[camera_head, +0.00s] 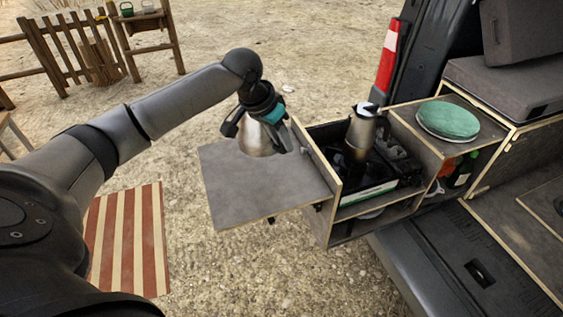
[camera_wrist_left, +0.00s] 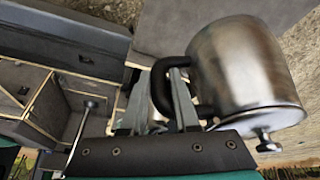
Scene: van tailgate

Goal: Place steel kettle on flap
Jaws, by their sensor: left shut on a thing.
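The steel kettle (camera_head: 256,142) hangs from my left gripper (camera_head: 257,118), above the back part of the grey flap (camera_head: 262,194). In the left wrist view, the gripper (camera_wrist_left: 180,82) is shut on the black handle of the kettle (camera_wrist_left: 243,68). The kettle's round steel body and lid knob show there, tilted in the picture. The flap sticks out level from the left side of the kitchen box, and its visible top is bare. The head view does not show clearly whether the kettle touches the flap; it looks slightly above it. My right gripper is not in view.
A second steel pot (camera_head: 362,130) stands on the stove (camera_head: 355,170) inside the box, right of the flap. A striped mat (camera_head: 127,240) lies on the gravel.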

